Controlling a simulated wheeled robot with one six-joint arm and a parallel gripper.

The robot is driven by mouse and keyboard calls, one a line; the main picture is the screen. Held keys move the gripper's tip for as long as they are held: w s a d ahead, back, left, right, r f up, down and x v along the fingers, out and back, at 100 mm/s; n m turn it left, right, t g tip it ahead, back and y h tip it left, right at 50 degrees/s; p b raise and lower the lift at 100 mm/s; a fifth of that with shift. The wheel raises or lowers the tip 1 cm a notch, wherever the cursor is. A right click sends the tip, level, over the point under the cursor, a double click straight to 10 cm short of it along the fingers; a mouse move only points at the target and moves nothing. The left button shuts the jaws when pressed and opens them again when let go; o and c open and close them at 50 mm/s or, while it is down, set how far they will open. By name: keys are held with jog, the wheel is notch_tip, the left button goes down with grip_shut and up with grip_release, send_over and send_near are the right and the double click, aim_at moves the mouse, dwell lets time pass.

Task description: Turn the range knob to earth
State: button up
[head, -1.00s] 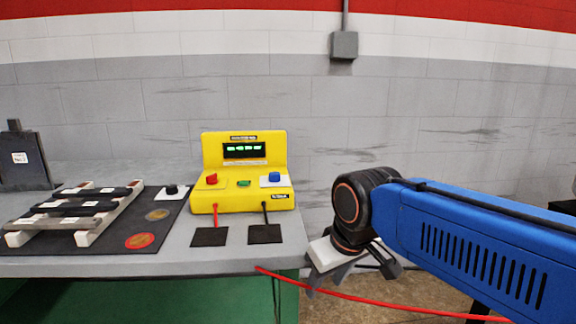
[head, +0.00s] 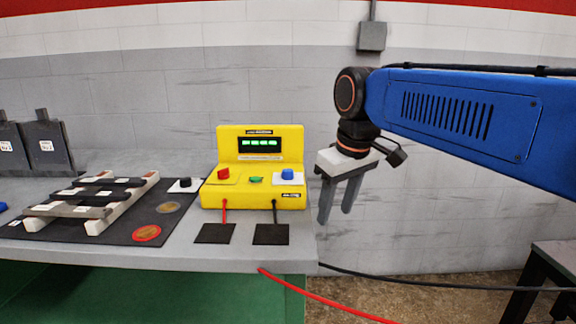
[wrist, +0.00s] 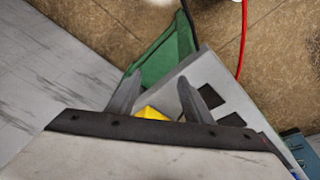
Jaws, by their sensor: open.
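The yellow tester (head: 252,197) stands on the grey bench with a lit green display (head: 260,143). On its front ledge are a red knob (head: 223,172), a green button (head: 256,180) and a blue knob (head: 287,174) on a white plate. The knob labels are too small to read, so I cannot tell which is the range knob. My gripper (head: 336,215) is open and empty, pointing down, to the right of the tester and apart from it. In the wrist view, my open fingers (wrist: 160,82) frame a small part of the yellow tester (wrist: 152,113).
A black knob (head: 185,183) on a white plate sits left of the tester by a dark mat holding a rack (head: 98,225) of bars. Two black pads (head: 215,233) lie before the tester.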

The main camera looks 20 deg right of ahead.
jog(key=w+a+r+n+g, duration=0.2)
jog(key=w+r+n, duration=0.1)
jog(key=w+r, duration=1)
jog(key=n+g, duration=0.1)
jog(key=n, duration=0.3)
send_near(287, 170)
notch_tip(287, 170, down, 8)
jog(key=shift+w+f, duration=0.15)
jog(key=shift+f, duration=0.1)
jog(key=c, duration=1.1)
